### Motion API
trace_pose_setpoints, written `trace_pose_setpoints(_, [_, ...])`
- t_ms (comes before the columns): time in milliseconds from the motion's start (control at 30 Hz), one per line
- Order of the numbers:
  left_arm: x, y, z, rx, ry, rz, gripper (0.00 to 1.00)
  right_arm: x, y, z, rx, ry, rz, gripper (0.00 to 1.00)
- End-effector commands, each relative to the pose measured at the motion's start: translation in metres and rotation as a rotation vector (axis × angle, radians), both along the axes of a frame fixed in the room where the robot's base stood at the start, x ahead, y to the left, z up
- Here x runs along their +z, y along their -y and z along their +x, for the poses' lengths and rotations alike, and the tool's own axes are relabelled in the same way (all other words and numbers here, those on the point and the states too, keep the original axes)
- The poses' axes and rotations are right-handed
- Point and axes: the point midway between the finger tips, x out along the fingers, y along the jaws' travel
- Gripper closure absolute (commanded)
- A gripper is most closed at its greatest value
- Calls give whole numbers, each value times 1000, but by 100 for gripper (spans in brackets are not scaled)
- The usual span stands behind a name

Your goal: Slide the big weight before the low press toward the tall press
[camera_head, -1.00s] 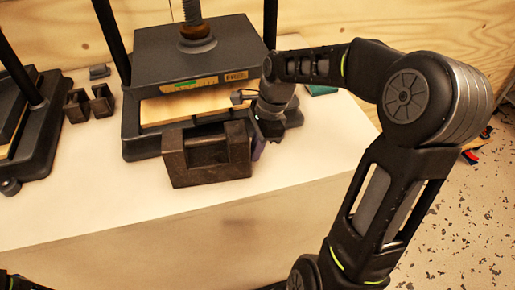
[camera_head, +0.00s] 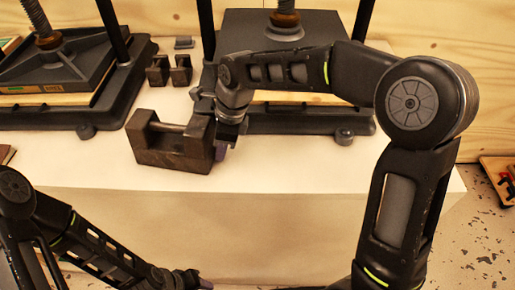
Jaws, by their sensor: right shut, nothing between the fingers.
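The big weight (camera_head: 173,147), a dark worn metal block with a handle bar across its recess, stands upright near the table's front edge, in front of the gap between the two presses. The press on the right (camera_head: 285,60), before which the weight stood, is partly hidden by my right arm. The other press (camera_head: 60,75) stands at the left, its top out of view. My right gripper (camera_head: 221,150) is shut and empty at the weight's right end, seemingly touching it; its fingers are mostly hidden. My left gripper (camera_head: 200,284) is low at the bottom edge, below the tabletop, its jaws unclear.
Two small dark weights (camera_head: 168,70) stand between the presses, behind the big weight, with a small grey block (camera_head: 184,42) farther back. The white table (camera_head: 300,165) is bare along its front. A wooden wall closes the back.

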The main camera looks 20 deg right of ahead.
Motion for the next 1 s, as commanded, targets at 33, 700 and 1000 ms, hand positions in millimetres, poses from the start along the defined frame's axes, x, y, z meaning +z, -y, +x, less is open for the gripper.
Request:
trace_pose_setpoints(33, [2,0,0,0,0,0,64,2,-24,4,16,5,10,100])
trace_pose_setpoints(700, [13,0,0,0,-1,0,64,4,-97,30,6,10,8,100])
trace_pose_setpoints(1000, [15,0,0,0,-1,0,64,3,-78,35,3,8,5,100])
